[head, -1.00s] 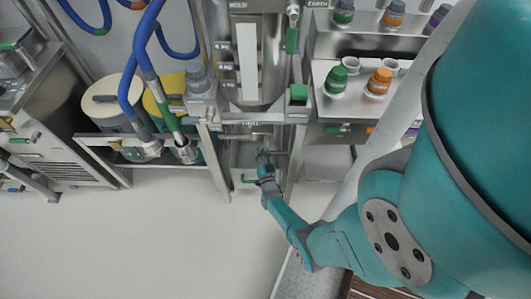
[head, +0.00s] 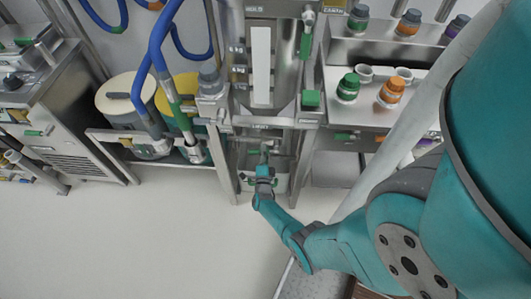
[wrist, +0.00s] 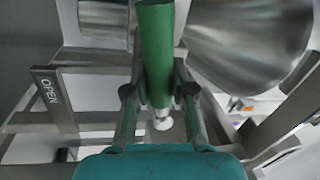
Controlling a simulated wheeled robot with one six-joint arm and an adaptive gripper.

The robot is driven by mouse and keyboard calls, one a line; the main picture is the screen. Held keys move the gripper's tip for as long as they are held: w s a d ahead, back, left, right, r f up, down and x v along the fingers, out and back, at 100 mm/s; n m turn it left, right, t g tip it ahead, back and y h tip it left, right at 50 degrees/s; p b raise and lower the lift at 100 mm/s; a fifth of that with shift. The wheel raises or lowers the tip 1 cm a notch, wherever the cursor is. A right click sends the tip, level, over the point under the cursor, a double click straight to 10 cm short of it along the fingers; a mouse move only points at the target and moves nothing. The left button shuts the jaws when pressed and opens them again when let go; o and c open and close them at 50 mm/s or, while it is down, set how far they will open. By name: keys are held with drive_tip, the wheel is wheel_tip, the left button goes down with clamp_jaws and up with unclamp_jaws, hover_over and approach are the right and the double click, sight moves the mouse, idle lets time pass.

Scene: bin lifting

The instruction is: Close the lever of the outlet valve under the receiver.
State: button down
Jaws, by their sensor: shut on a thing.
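The green lever (wrist: 157,45) of the outlet valve shows in the wrist view as a green handle running up from between the fingers. My gripper (wrist: 160,93) is shut on it, one finger on each side. In the head view my gripper (head: 264,160) is in the metal frame under the receiver (head: 284,65), and the lever is mostly hidden there. A sign (wrist: 48,90) reading OPEN is left of the lever in the wrist view. The valve body is mostly hidden.
Frame posts (head: 226,165) stand close beside my gripper. Blue hoses (head: 150,60) and drums (head: 125,95) are to the left. A shelf with green-capped (head: 348,87) and orange-capped (head: 392,91) jars is to the right. The floor (head: 130,240) at front left is clear.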

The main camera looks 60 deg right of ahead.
drive_tip(key=shift+r+m+g, duration=0.25)
drive_tip(key=shift+r+m, duration=0.1)
drive_tip(key=shift+m, duration=0.5)
drive_tip(key=shift+r+m+g, duration=0.25)
drive_tip(key=shift+r+m, duration=0.05)
drive_tip(key=shift+m, duration=0.55)
drive_tip(key=c, duration=0.9)
unclamp_jaws()
drive_tip(key=shift+c, duration=0.2)
drive_tip(key=v, duration=1.2)
drive_tip(key=shift+f, duration=0.15)
